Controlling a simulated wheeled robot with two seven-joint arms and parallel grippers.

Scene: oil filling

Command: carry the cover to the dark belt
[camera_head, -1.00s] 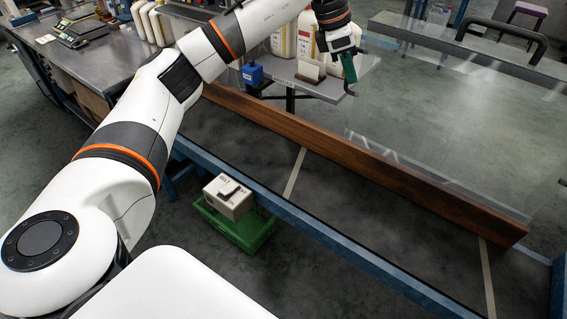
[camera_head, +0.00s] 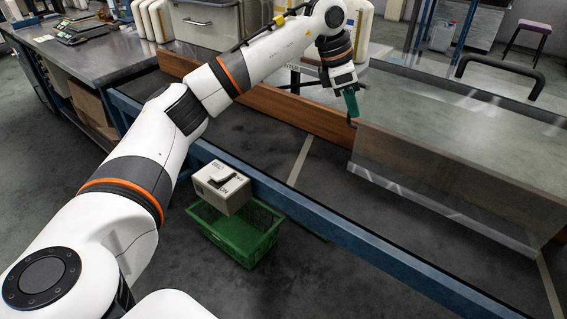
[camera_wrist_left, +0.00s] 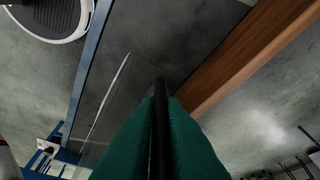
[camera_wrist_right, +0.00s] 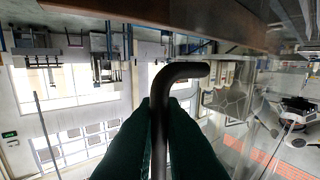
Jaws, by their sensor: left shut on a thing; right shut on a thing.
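The clear box-shaped cover (camera_head: 440,185) is at the right of the head view, partly cut off by the picture edge. It overlaps the wooden board and the dark belt (camera_head: 260,145); its height above them is hard to judge. My left gripper (camera_head: 352,108) is at its left end, shut on a dark handle bar, which shows between the green fingers in the left wrist view (camera_wrist_left: 160,100). My right gripper (camera_wrist_right: 160,110) is shut on a dark bent handle (camera_wrist_right: 182,72) of the cover; it is outside the head view.
The wooden board (camera_head: 270,110) runs along the belt's far side, and a blue rail (camera_head: 300,208) along its near side. A labelled box (camera_head: 222,187) sits at the rail above a green crate (camera_head: 238,232). A grey bin (camera_head: 205,22) and white canisters stand behind.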

